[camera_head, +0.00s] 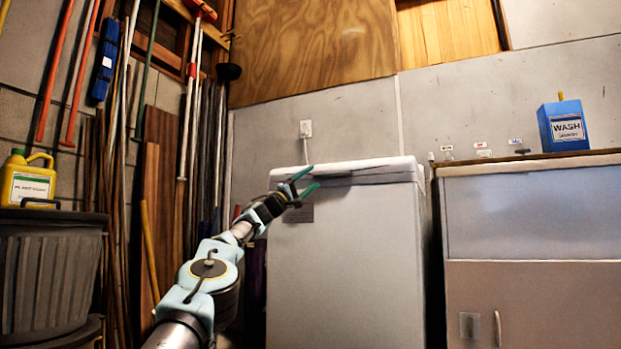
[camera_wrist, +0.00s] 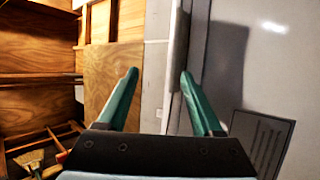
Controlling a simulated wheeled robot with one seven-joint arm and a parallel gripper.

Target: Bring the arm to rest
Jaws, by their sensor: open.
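My arm reaches forward and up from the bottom of the head view. My gripper (camera_head: 308,180) is at the upper left front of the white chest-like appliance (camera_head: 345,265), close to its lid edge. The two green fingers are spread apart with nothing between them. In the wrist view my gripper (camera_wrist: 160,75) is also open and empty, with the white appliance (camera_wrist: 285,75) close by on the right. I cannot tell whether a finger touches the appliance.
A cabinet (camera_head: 540,295) with a blue WASH box (camera_head: 563,126) on top stands at right. A yellow jug (camera_head: 27,180) sits on a dark bin (camera_head: 50,270) at left. Long-handled tools lean on the left wall. A wall outlet (camera_head: 306,128) is behind the appliance.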

